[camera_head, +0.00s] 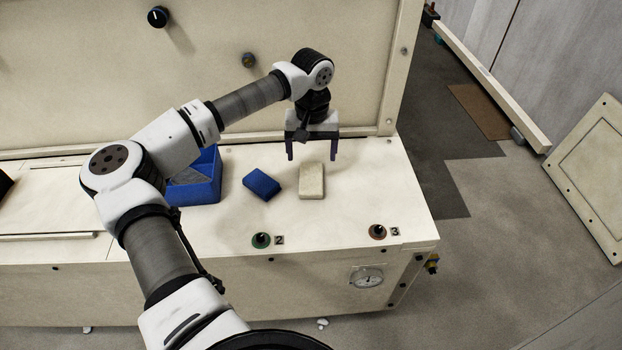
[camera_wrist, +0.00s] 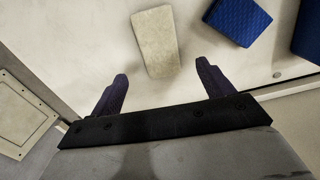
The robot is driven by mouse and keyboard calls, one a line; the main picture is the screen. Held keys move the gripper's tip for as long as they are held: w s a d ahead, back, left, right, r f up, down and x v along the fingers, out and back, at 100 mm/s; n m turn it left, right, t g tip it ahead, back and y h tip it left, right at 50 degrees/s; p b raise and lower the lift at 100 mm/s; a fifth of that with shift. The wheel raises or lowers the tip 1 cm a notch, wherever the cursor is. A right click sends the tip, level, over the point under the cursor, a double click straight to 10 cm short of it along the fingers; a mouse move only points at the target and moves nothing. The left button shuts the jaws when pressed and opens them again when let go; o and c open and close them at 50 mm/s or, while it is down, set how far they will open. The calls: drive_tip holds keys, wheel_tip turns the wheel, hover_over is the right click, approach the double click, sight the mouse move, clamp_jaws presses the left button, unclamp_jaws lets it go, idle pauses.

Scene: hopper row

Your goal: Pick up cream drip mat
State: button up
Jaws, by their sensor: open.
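The cream drip mat (camera_head: 312,181) is a small pale block lying flat on the cream bench top, towards its right end. It also shows in the wrist view (camera_wrist: 157,42), just beyond and between my fingertips. My gripper (camera_head: 312,158) is open and empty, with its two dark fingers pointing down above the bench behind the mat. In the wrist view my gripper (camera_wrist: 160,80) has its fingers spread wider than the mat, and neither finger appears to touch it.
A blue block (camera_head: 261,184) lies just left of the mat, with a gap. A blue bin (camera_head: 203,189) stands further left. Knobs marked 2 (camera_head: 261,240) and 3 (camera_head: 377,231) sit along the front edge. An upright panel (camera_head: 210,60) rises behind. Bench right of the mat is clear.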

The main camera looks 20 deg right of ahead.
sight(311, 177)
drive_tip(key=shift+f, duration=0.8)
drive_tip(key=f, duration=0.2)
drive_tip(key=s+f, duration=0.1)
drive_tip(key=f, duration=0.1)
drive_tip(key=shift+a+p, duration=0.2)
drive_tip(key=shift+p, duration=0.2)
drive_tip(key=shift+f, duration=0.65)
drive_tip(key=c, duration=1.1)
drive_tip(key=shift+o, duration=0.2)
drive_tip(key=shift+r, duration=0.1)
wheel_tip(311, 177, up, 20)
drive_tip(key=shift+b, duration=0.4)
drive_tip(key=shift+s, duration=0.1)
